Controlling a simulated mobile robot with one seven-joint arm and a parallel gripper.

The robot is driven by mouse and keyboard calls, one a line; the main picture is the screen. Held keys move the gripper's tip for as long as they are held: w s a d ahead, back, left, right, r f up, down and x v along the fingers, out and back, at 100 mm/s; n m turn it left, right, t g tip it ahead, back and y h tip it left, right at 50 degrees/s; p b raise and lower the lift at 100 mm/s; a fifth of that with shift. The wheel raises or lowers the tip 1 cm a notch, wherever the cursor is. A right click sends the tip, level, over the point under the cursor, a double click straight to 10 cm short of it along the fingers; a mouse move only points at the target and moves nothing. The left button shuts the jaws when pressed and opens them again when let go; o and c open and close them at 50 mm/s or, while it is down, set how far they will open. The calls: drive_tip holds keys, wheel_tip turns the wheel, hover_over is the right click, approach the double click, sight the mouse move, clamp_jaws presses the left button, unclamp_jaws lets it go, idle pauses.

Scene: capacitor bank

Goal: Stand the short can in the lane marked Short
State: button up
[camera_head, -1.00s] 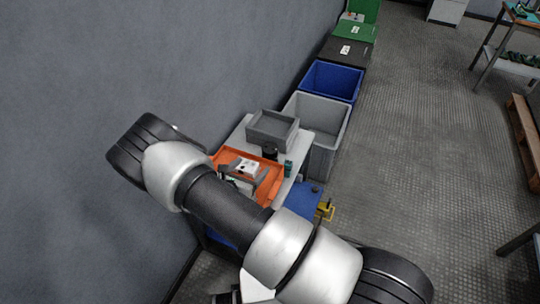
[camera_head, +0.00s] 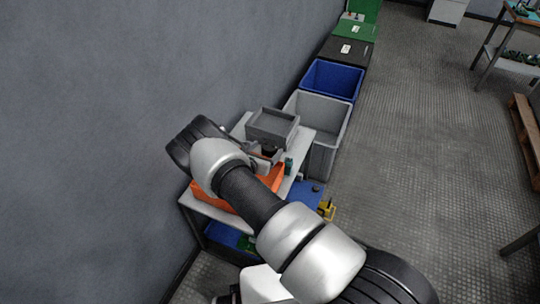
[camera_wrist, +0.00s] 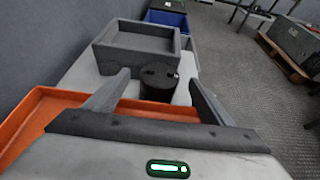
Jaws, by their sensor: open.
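A black round can (camera_wrist: 159,85) with two studs on top stands upright on the pale table, just in front of a grey tray (camera_wrist: 138,42). Its label side is barely seen, and I cannot read a height name on it. My gripper (camera_wrist: 159,77) is open and empty; its two fingers appear on either side of the can in the wrist view, and I cannot tell how far short of it they stop. In the head view the can (camera_head: 269,151) shows partly behind my arm. No lane marked Short is readable in either view.
An orange tray (camera_wrist: 35,112) lies on the near left of the table, partly hidden by my gripper. A small dark green object (camera_head: 289,165) stands near the table's right edge. Grey and blue bins (camera_head: 331,82) stand beyond.

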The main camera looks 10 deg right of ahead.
drive_tip(key=shift+x, duration=1.25)
clamp_jaws()
